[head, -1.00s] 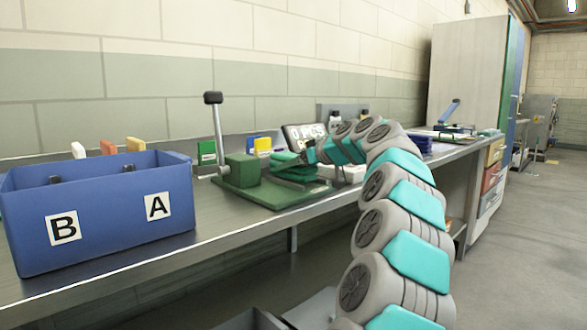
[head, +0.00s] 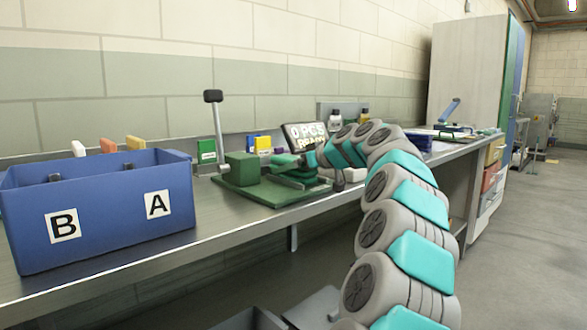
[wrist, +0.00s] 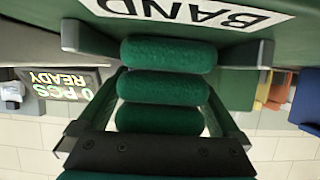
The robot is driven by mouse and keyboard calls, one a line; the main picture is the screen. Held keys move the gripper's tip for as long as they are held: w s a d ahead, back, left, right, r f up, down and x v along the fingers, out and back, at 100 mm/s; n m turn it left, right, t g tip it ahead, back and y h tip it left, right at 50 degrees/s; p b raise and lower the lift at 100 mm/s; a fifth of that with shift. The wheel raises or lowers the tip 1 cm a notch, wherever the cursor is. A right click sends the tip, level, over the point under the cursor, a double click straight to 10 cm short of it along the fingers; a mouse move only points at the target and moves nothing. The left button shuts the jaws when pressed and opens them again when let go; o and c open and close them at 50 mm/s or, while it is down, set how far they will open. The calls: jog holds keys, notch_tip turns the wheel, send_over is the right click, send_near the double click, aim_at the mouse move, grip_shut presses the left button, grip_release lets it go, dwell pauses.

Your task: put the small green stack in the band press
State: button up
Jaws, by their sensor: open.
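The small green stack (wrist: 165,88) shows in the wrist view as several rounded dark green layers lying between my gripper's fingers. In the head view the stack (head: 287,160) is partly hidden by my gripper. My gripper (wrist: 165,45) is open, with one grey finger on each side of the stack. The green band press (head: 243,170), with its upright lever (head: 214,120), stands on the bench, and the stack is over its base plate. In the wrist view the green press surface with a white BAND label (wrist: 190,12) is just beyond the stack. Contact with the plate is unclear.
A blue bin (head: 100,205) labelled A and B stands at the left front of the bench (head: 220,222). A display (head: 305,135) reads 0 PCS READY behind the press. Small coloured items line the back. Bare bench lies between bin and press.

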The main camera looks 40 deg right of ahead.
jog(key=shift+r, duration=0.3)
jog(key=b+v, duration=0.1)
jog(key=v, duration=1.1)
jog(key=shift+f, duration=0.15)
dwell(0.5)
